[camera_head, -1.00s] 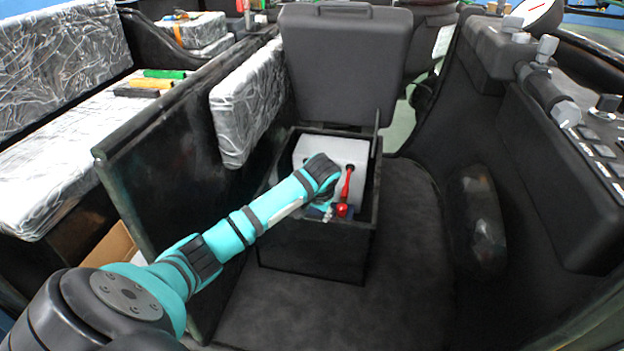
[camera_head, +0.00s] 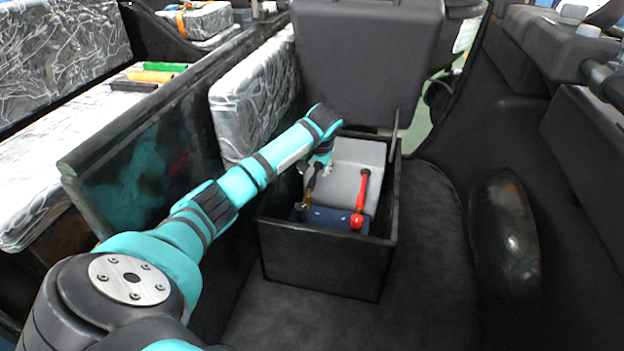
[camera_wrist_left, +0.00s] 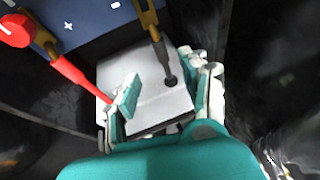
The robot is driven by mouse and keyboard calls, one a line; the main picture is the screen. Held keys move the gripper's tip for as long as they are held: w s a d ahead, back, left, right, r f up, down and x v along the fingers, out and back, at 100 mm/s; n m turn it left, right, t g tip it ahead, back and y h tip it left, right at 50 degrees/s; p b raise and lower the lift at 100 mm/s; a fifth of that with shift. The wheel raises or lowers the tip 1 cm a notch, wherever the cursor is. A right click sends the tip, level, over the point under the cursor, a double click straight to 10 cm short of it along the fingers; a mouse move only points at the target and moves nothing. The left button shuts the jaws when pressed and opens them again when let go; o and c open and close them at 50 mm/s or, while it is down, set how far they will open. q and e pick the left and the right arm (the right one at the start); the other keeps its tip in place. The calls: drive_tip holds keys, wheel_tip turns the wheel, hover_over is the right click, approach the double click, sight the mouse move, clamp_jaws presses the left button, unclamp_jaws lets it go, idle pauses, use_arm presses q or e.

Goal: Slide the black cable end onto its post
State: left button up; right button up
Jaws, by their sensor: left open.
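The black cable (camera_head: 318,172) runs from the grey block toward the blue battery top (camera_head: 329,217). Its brownish, brass-like end (camera_head: 306,198) is near the left of that top. In the left wrist view the cable (camera_wrist_left: 160,52) passes between the finger lines, from a dark hole in the grey block. Its post cannot be clearly made out. My left gripper (camera_head: 322,160) is above the block's left side; in the left wrist view its fingers (camera_wrist_left: 165,88) are apart, with nothing clamped between them. My right gripper is not in view.
A red cable (camera_head: 361,192) with a red end lies to the right of the black one. The open black box (camera_head: 320,258) has walls around the battery, with a raised seat or lid (camera_head: 367,60) behind. A plastic-wrapped cushion (camera_head: 255,100) stands left. Dark floor (camera_head: 430,240) is clear at right.

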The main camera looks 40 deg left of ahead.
use_arm(q)
drive_tip(key=b, duration=0.2)
hover_over(311, 184)
drive_tip(key=s+d, duration=0.1)
drive_tip(key=d, duration=0.1)
drive_tip(key=f, duration=0.5)
drive_tip(key=shift+s+f, duration=0.1)
drive_tip(key=shift+s, duration=0.1)
drive_tip(key=x, duration=0.3)
drive_tip(key=shift+b, duration=0.3)
drive_tip(key=shift+w+a+f, duration=0.15)
drive_tip(key=shift+f, duration=0.4)
drive_tip(key=shift+w+a+f+b, duration=0.2)
drive_tip(key=shift+a+f+b, duration=0.05)
drive_tip(key=shift+f+b, duration=0.25)
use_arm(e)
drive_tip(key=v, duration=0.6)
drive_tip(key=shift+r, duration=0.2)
use_arm(q)
drive_tip(key=shift+c, duration=0.3)
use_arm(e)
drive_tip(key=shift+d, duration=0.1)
use_arm(q)
clamp_jaws()
